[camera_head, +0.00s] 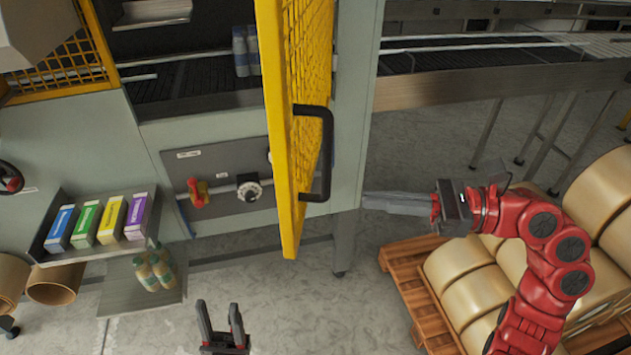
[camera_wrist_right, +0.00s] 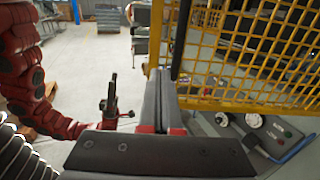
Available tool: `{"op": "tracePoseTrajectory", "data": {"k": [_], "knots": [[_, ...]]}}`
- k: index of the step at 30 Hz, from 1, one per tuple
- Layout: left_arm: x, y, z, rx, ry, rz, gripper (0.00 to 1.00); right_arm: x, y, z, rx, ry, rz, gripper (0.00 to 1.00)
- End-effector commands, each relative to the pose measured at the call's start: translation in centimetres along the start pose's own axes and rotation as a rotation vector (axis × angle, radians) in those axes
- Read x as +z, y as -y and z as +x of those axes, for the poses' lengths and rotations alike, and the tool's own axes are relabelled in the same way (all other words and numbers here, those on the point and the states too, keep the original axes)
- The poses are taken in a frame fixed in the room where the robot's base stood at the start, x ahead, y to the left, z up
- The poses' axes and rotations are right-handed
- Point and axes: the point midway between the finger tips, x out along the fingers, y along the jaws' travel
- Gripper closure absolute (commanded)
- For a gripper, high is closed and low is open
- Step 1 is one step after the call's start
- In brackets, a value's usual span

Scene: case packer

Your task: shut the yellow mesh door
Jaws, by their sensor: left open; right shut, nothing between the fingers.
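The yellow mesh door (camera_head: 283,150) stands swung open from the machine, seen almost edge-on in the head view. Its black handle (camera_head: 328,155) is on the right-hand face. My right gripper (camera_head: 368,201) is shut and empty, its fingers pointing left toward the door, a short way right of the handle. In the right wrist view the shut fingers (camera_wrist_right: 158,78) point ahead, with the door's mesh (camera_wrist_right: 255,50) filling the upper right; whether they touch the door is unclear. My left gripper (camera_head: 222,325) is open and empty, low in the head view, below the door.
A control panel (camera_head: 225,180) with a red-and-yellow switch and a dial sits left of the door. Bottles (camera_head: 241,52) stand inside the machine. A shelf with colored boxes (camera_head: 112,219) is at left. A pallet (camera_head: 400,262) of tan rolls stands at right. Floor below the door is clear.

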Motion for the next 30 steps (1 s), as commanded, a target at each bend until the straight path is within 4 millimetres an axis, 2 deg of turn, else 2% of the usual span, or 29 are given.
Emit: {"op": "tracePoseTrajectory", "data": {"k": [1,6,13,19,30], "knots": [[-0.2,0.1,1.2,0.000,0.000,0.000,0.50,0.7,-0.1,1.2,0.005,0.002,0.002,1.00],[-0.5,0.1,2.9,0.000,0.000,0.000,0.50,0.7,-0.2,4.9,0.007,0.006,0.005,1.00],[-0.8,0.2,4.9,0.000,0.000,0.000,0.50,0.6,-0.2,8.5,0.006,0.006,0.005,1.00],[-0.9,0.3,5.4,0.000,0.000,0.000,0.50,0.2,-0.1,9.8,0.003,0.003,0.003,1.00],[-0.9,0.3,5.3,0.000,0.000,0.000,0.50,0.1,-0.1,9.9,0.002,0.003,0.002,1.00]]}}
